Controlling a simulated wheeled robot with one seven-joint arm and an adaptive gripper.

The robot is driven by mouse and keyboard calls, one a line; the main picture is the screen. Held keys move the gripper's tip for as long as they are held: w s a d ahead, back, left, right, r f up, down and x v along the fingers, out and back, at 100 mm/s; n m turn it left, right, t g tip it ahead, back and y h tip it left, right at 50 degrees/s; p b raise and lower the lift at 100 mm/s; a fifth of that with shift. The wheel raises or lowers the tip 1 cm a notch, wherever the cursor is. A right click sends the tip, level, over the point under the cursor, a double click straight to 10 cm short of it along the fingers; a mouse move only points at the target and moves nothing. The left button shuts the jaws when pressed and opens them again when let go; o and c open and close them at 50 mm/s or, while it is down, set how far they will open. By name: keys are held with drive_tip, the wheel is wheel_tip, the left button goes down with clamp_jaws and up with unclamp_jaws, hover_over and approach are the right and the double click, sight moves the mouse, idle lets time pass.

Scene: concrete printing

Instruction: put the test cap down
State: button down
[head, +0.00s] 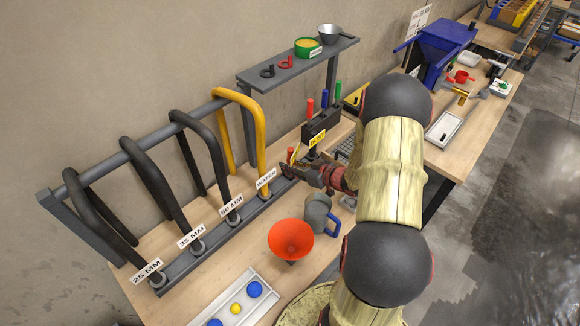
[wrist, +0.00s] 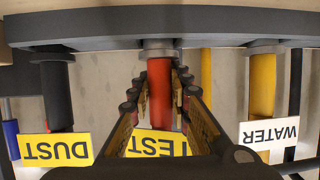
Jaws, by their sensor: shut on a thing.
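The red test cap (wrist: 160,90) is between the two dark fingers of my gripper (wrist: 157,78) in the wrist view. A yellow TEST label (wrist: 155,143) shows beside it, partly covered by the fingers. The cap's end meets a grey collar (wrist: 158,50) on the dark rail (wrist: 220,30); I cannot tell whether it is seated there. In the head view my gripper (head: 294,172) is at the right end of the hose rail, just right of the WATER label (head: 266,180). A small red part of the cap (head: 291,154) shows there; the rest is hidden.
The yellow water hose (head: 258,130) stands left of my gripper, and the black DUST unit (head: 320,125) stands close behind it. An orange funnel (head: 290,240) and a grey jug (head: 318,214) stand in front on the bench. A tray with balls (head: 262,308) lies nearer.

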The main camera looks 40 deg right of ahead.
drive_tip(key=shift+f, duration=0.15)
drive_tip(key=c, duration=1.7)
unclamp_jaws()
drive_tip(key=shift+o, duration=0.2)
